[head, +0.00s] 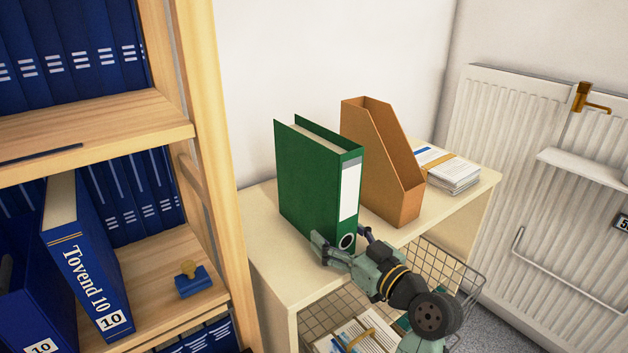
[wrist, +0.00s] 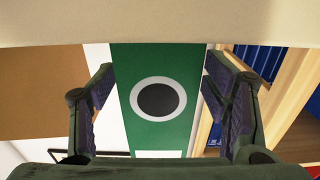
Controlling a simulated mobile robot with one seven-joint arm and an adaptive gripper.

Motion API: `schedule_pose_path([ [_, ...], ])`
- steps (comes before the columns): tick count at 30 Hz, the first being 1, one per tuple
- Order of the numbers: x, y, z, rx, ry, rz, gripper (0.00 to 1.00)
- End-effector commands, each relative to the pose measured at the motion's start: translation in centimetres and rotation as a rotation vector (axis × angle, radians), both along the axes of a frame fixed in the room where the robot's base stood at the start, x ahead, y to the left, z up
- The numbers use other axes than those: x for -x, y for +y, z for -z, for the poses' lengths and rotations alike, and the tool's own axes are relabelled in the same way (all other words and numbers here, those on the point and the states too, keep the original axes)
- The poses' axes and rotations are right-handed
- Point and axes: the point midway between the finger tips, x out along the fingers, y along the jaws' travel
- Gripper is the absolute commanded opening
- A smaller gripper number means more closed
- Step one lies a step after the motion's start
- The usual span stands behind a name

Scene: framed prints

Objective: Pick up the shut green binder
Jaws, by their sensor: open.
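The green binder (head: 315,185) stands upright and shut on the cream cabinet top, its spine with a white label and finger ring toward the front. My gripper (head: 343,244) is open at the lower front of the spine. In the wrist view, the green spine (wrist: 122,80) with its dark round finger hole lies between the two open fingers of my gripper (wrist: 160,95). A finger is on each side of the spine, with a visible gap at the left. I cannot tell whether the right finger touches it.
A brown magazine file (head: 385,170) stands close to the right of the binder. A stack of papers (head: 447,170) lies farther right on the cabinet top (head: 262,235). A wooden shelf (head: 215,130) with blue binders rises at left. A wire basket (head: 450,265) is below.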

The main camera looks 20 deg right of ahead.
Motion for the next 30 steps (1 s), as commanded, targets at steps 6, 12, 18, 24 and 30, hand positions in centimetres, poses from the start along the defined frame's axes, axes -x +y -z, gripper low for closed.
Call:
schedule_pose_path([
  [6, -1.43, 0.43, -0.06, 0.001, -0.001, 0.002, 0.69],
  [12, -1.41, 0.42, -0.02, 0.001, -0.001, 0.002, 0.67],
  [18, -1.39, 0.41, -0.03, 0.001, -0.001, 0.002, 0.54],
  [24, -1.38, 0.41, -0.04, 0.001, -0.001, 0.002, 0.41],
  [30, -1.38, 0.41, -0.04, 0.001, -0.001, 0.002, 0.27],
])
